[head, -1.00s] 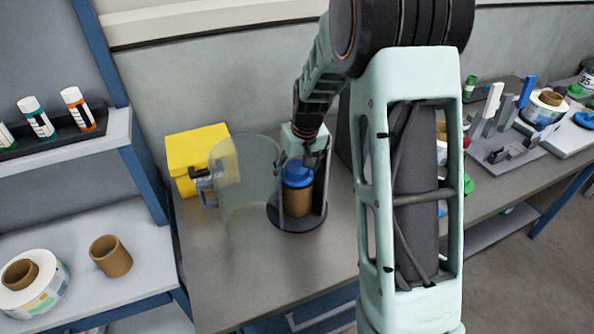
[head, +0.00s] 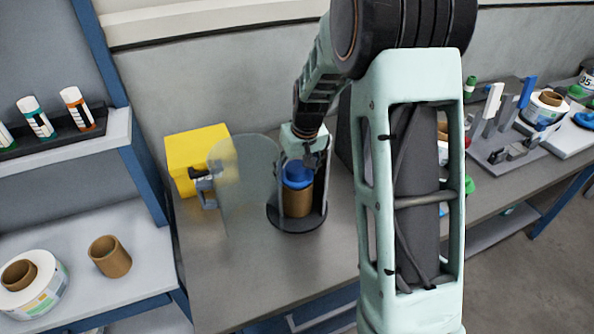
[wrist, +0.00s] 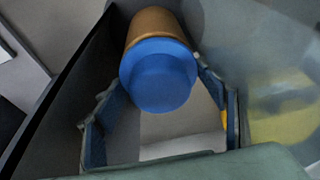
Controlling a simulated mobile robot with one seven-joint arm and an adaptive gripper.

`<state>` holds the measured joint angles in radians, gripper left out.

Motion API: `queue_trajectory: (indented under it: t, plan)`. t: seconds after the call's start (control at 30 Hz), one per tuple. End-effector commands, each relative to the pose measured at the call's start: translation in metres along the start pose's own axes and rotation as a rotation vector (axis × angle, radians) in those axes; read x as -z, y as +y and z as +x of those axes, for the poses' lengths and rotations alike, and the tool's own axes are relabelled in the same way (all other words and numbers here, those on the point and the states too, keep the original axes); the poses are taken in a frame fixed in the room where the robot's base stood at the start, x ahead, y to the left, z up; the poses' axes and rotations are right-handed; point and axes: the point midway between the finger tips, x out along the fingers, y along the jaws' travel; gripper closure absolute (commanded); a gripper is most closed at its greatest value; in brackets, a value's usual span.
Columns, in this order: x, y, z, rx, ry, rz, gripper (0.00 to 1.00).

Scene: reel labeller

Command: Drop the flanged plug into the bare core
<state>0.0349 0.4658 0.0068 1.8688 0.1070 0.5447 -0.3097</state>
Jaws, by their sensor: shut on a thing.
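The blue flanged plug (head: 298,177) shows just at the top of the bare brown cardboard core (head: 297,204). The core stands upright on a round dark base (head: 300,226). My gripper (head: 304,161) reaches down from above and is shut on the plug. In the wrist view the plug (wrist: 158,77) sits between the fingers of my gripper (wrist: 160,82), in front of the core (wrist: 156,24). The plug hides the core's mouth, so I cannot tell how far it is inside.
A clear curved shield (head: 240,180) stands left of the core, with a dark upright wall on the right. A yellow box (head: 197,155) is behind. Another brown core (head: 110,257) and a labelled reel (head: 35,290) lie on the left shelf.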

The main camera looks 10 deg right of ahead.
Motion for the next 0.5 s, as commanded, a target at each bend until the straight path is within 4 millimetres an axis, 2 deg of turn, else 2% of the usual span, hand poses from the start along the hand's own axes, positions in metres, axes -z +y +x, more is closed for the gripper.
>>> queue_trajectory:
  t: [0.47, 0.5]
  plan:
    - [-0.0029, 0.0, 0.0104, 0.0, 0.0, 0.0, 0.6]
    - [-0.0025, 0.0, 0.0094, 0.0, 0.0, 0.0, 0.31]
